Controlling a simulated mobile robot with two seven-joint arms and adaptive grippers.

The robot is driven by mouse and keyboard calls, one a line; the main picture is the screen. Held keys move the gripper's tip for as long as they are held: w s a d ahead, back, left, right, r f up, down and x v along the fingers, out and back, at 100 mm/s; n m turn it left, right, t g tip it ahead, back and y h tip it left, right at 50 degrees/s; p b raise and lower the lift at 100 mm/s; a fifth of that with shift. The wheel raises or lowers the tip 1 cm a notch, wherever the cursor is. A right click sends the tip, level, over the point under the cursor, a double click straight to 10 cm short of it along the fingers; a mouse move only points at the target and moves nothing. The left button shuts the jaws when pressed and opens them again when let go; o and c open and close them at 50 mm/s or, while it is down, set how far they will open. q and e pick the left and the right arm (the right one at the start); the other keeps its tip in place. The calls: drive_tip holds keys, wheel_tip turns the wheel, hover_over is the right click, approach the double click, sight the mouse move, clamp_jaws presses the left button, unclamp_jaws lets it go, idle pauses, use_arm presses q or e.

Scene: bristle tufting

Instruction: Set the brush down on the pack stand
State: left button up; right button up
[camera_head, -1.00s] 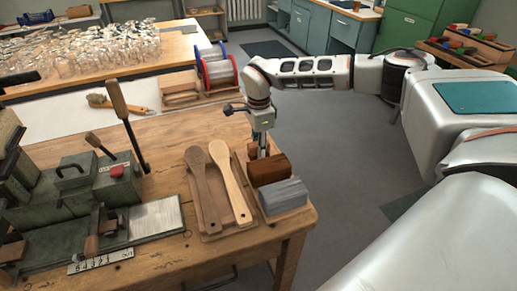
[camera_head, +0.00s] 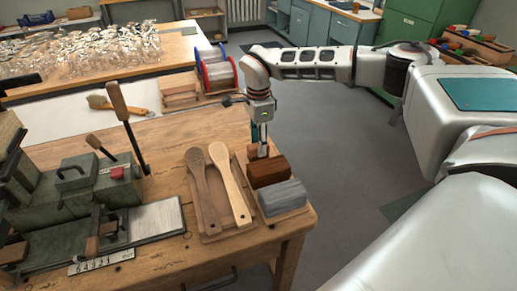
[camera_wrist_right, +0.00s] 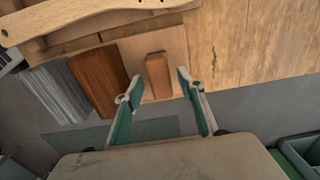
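My right gripper (camera_head: 262,148) points down over the far end of the wooden pack stand (camera_head: 301,209). In the right wrist view it is open, its two teal-backed fingers (camera_wrist_right: 158,76) apart. A small brown wooden piece with rounded ends, seemingly the brush (camera_wrist_right: 158,78), lies on the pale stand (camera_wrist_right: 178,50) in line with the gap between the fingers, with clear space on both sides. A reddish-brown block (camera_head: 267,170) and a grey streaked block (camera_head: 283,195) stand beside it on the stand. My left gripper is out of view.
A tray (camera_head: 214,237) with two wooden paddle-shaped handles (camera_head: 230,185) lies left of the stand. A green machine (camera_head: 75,195) with an upright lever fills the bench's left side. Red and blue spools (camera_head: 218,70) stand behind. The bench edge is close on the right.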

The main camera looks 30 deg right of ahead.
wheel_tip(320, 180, up, 9)
drive_tip(key=shift+f+p, duration=0.15)
drive_tip(key=shift+p, duration=0.3)
idle(0.3)
